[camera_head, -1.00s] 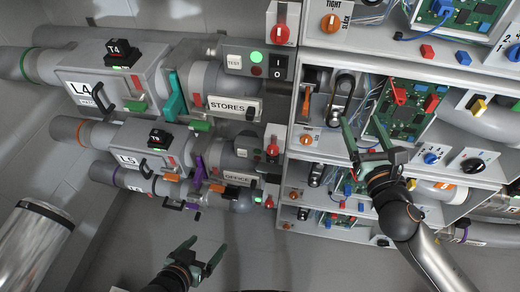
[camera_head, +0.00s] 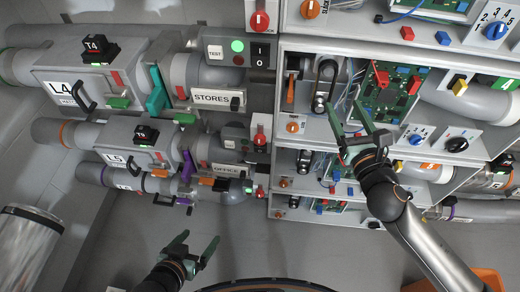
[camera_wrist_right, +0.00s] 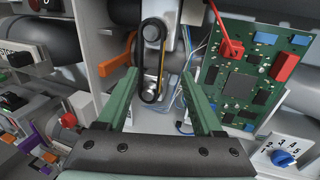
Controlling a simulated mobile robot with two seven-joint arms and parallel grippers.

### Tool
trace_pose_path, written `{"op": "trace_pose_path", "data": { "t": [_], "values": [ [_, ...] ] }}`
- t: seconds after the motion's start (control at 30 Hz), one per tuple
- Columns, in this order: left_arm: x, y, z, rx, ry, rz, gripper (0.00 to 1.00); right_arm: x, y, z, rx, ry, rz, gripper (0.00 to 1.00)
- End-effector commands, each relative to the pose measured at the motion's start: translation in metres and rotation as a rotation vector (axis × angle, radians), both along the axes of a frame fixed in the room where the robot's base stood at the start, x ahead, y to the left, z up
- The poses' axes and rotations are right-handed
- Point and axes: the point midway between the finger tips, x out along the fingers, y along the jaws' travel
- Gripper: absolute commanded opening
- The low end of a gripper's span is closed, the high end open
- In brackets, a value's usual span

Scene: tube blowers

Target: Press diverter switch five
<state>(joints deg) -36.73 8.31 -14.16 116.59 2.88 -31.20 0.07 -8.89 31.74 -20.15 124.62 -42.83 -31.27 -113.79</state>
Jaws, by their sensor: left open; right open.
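No switch readable as diverter switch five shows; numbered dials with a blue knob (camera_head: 416,139) and another blue knob (camera_head: 497,31) sit on the right cabinet. The lower blue knob is also in the right wrist view (camera_wrist_right: 283,158). My right gripper (camera_head: 346,112) is open and empty in front of a cabinet bay, below a black belt loop (camera_head: 325,84) and left of a green circuit board (camera_head: 388,95). In the right wrist view its fingers (camera_wrist_right: 158,85) stand either side of the belt's lower end, with no clear contact. My left gripper (camera_head: 200,245) is open and empty, low over the floor.
A STORES panel (camera_head: 217,97) and a panel with a green light (camera_head: 238,46) adjoin the cabinet. A metal cylinder (camera_head: 25,245) stands lower left. An orange object (camera_head: 470,280) lies lower right.

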Motion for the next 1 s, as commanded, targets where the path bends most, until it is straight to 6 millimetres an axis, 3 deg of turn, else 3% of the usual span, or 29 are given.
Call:
{"op": "trace_pose_path", "data": {
  "t": [0.17,0.37,0.57,0.7,0.8,1.0],
  "values": [
    [0.000,0.001,-0.020,0.001,0.000,0.001,0.92,0.001,0.010,-0.034,0.092,0.014,0.050,0.46],
    [-0.001,0.002,-0.066,0.003,-0.001,0.002,0.92,-0.002,0.042,-0.116,0.389,0.054,0.206,0.24],
    [-0.002,0.004,-0.111,0.006,-0.001,0.004,0.92,-0.020,0.078,-0.194,0.757,0.118,0.382,0.01],
    [-0.003,0.005,-0.137,0.008,-0.002,0.005,0.92,-0.038,0.098,-0.236,0.995,0.162,0.493,0.00],
    [-0.003,0.006,-0.150,0.009,-0.002,0.005,0.92,-0.051,0.107,-0.256,1.132,0.187,0.556,0.00],
    [-0.003,0.007,-0.162,0.010,-0.002,0.005,0.92,-0.066,0.118,-0.272,1.279,0.213,0.632,0.00]
  ]
}}
